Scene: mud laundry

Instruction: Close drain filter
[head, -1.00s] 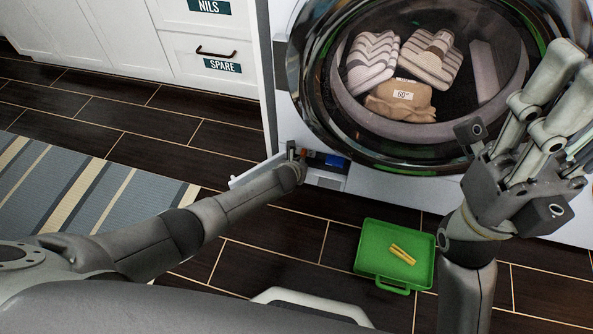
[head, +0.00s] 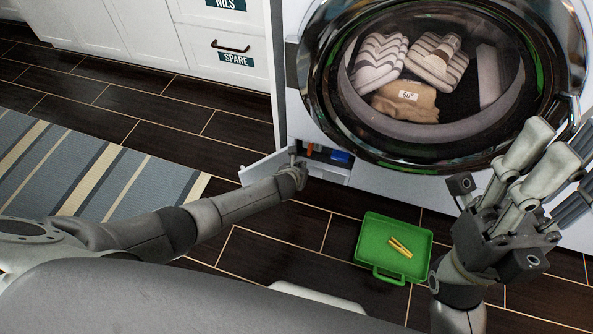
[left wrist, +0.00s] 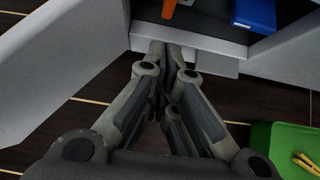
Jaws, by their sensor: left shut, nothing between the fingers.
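The drain filter compartment (head: 325,155) is at the lower left of the white washing machine. Its small white flap (head: 262,168) stands open, swung out to the left. An orange part and a blue part (head: 340,156) show inside; they also show in the left wrist view, the orange part (left wrist: 169,9) and the blue part (left wrist: 254,14). My left gripper (head: 293,158) is shut and empty. Its fingertips (left wrist: 165,48) are at the compartment's lower front edge, right of the flap; contact is unclear. My right gripper (head: 550,160) is raised at the right; its finger gap is unclear.
A green case (head: 370,262) with yellow items lies on the dark floor, right of my left gripper. The washer's round door (head: 440,155) is above the compartment, with laundry behind it. A striped rug (head: 90,165) and white cabinets (head: 110,35) are at the left.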

